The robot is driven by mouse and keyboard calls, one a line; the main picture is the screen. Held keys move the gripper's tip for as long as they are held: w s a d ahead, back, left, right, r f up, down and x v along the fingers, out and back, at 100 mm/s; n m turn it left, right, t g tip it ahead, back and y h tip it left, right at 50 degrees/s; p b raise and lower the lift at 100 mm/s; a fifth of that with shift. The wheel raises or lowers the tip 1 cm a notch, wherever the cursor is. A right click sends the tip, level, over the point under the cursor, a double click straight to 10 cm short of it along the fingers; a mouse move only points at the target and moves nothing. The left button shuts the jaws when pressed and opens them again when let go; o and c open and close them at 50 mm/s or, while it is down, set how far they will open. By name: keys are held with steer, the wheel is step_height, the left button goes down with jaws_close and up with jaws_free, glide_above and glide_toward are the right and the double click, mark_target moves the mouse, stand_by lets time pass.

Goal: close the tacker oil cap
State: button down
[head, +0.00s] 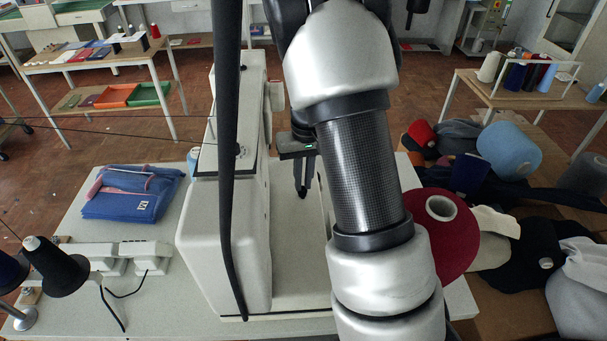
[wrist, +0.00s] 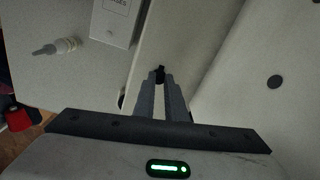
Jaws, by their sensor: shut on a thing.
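The tacker (head: 225,230) is the large off-white machine on the table in the head view. Its pale surfaces also fill much of the wrist view (wrist: 225,85). My gripper (head: 302,190) points down beside the machine's body. In the wrist view my gripper (wrist: 160,77) has its two grey fingers close together, shut on a small black piece, apparently the oil cap (wrist: 160,70). The fingers cover most of this piece, so I cannot tell whether it is open or closed. In the head view I cannot make the cap out.
A dark round spot (wrist: 275,82) marks the machine's side. Folded blue cloth (head: 130,192) lies left; a dark red cone (head: 452,250) stands right, with other cones and fabrics beyond.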

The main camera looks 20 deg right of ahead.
steer(key=g+p, duration=0.1)
steer(key=w+g+p, duration=0.1)
steer(key=g, duration=0.1)
steer(key=shift+w+d+f+y, duration=0.15)
steer(key=shift+w+d+y, duration=0.1)
steer(key=shift+d+y, duration=0.05)
steer(key=shift+w+d+f+g+y+p, duration=0.1)
steer(key=shift+w+f+g+y+p, duration=0.2)
steer(key=shift+g, duration=0.55)
steer(key=shift+w+d+f+g+y+p, duration=0.1)
steer(key=shift+w+f+g+y+p, duration=0.2)
steer(key=shift+g, duration=0.55)
steer(key=shift+w+f, duration=0.1)
steer(key=c, duration=1.8)
jaws_free()
step_height(320, 180, up, 10)
steer(key=shift+b, duration=0.3)
